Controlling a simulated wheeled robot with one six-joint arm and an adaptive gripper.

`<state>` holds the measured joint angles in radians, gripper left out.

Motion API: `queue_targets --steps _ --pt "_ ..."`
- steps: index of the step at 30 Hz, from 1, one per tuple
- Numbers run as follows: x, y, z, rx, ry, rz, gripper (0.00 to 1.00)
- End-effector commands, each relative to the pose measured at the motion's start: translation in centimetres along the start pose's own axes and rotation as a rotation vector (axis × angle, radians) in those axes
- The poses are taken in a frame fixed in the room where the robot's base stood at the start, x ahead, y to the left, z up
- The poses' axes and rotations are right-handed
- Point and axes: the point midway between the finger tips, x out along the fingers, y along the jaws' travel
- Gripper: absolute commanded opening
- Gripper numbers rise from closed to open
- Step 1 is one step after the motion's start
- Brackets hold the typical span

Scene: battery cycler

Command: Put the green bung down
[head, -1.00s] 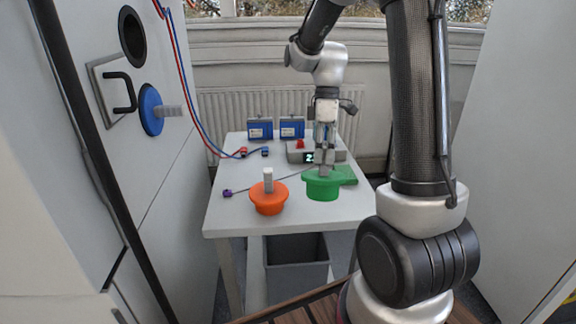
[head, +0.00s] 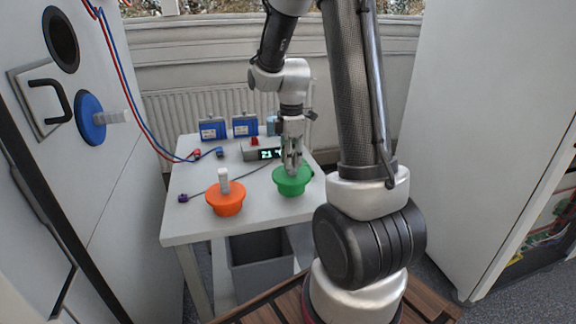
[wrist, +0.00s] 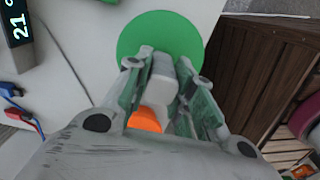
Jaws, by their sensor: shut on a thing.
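The green bung (head: 292,181) is at the right part of the white table in the head view, with its wide flange up. I cannot tell whether its base touches the tabletop. My gripper (head: 291,166) is above it, pointing down, shut on its pale handle. In the wrist view the green disc (wrist: 160,38) of the bung shows beyond the fingers, and its white handle (wrist: 163,75) is between the fingertips (wrist: 160,88).
An orange bung (head: 226,199) with a white handle stands left of the green one. A blue bung (head: 90,118) sits in the left wall panel, below an open round hole (head: 61,40). Blue battery boxes (head: 245,126), a display unit (head: 262,150) and cables are further back on the table (head: 200,228). A grey bin (head: 262,262) is below.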

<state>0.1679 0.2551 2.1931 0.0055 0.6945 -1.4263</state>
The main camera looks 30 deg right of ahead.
Motion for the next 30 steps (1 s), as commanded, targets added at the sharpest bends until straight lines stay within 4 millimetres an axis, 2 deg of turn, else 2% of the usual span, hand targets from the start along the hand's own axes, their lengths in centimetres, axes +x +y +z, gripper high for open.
queue_targets --steps 3,6,14,15,18,26,30 --pt "1.9 0.0 0.0 0.000 0.000 -0.003 0.00" --pt "2.7 0.0 0.0 0.000 0.000 -0.001 0.00" --pt "2.8 0.0 0.0 0.000 0.001 0.000 0.00" --pt "2.8 0.0 0.0 0.001 0.001 0.000 0.29" --pt "2.8 0.0 0.0 0.001 0.001 0.000 0.45" --pt "2.8 0.0 0.0 0.001 0.001 0.000 0.45" --pt "1.9 0.1 0.0 0.001 0.001 0.002 0.45"
